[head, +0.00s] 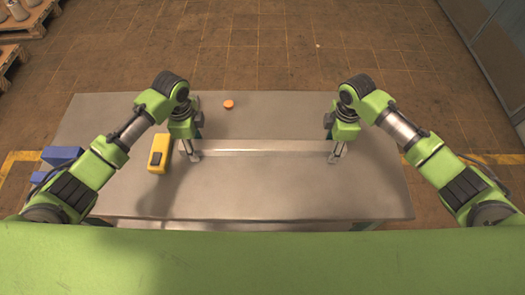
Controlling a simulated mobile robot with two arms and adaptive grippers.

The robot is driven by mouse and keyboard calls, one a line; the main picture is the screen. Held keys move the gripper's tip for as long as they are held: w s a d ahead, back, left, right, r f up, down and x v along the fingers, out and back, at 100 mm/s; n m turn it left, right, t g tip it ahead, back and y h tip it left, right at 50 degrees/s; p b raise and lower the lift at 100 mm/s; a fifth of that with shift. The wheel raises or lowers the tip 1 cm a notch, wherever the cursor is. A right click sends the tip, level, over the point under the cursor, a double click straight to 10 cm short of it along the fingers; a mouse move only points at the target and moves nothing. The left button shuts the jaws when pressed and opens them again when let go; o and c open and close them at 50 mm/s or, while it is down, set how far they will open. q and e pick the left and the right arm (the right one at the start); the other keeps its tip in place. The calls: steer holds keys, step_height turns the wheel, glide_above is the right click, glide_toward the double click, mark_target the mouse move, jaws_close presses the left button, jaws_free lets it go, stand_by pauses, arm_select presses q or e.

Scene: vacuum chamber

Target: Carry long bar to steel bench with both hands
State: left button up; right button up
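A long, pale metal bar (265,146) lies or hovers left to right over the steel bench (300,195); whether it touches the top cannot be told. My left gripper (194,155) is at the bar's left end, pointing down, with its fingers around or beside the bar. My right gripper (336,156) is at the bar's right end in the same pose. Both fingertips are small in this view, so their grip on the bar is not clear. My wrists partly hide both bar ends.
A yellow box-like object (160,152) stands on the bench close to my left gripper. Blue bins (62,156) sit at the bench's left edge. A small orange object (229,104) lies behind the bar. The bench's front and right areas are clear. Pallets (22,22) stand far left.

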arm_select(q)
step_height(320, 180, up, 12)
arm_select(e)
step_height(320, 180, up, 12)
stand_by(0.9)
stand_by(0.5)
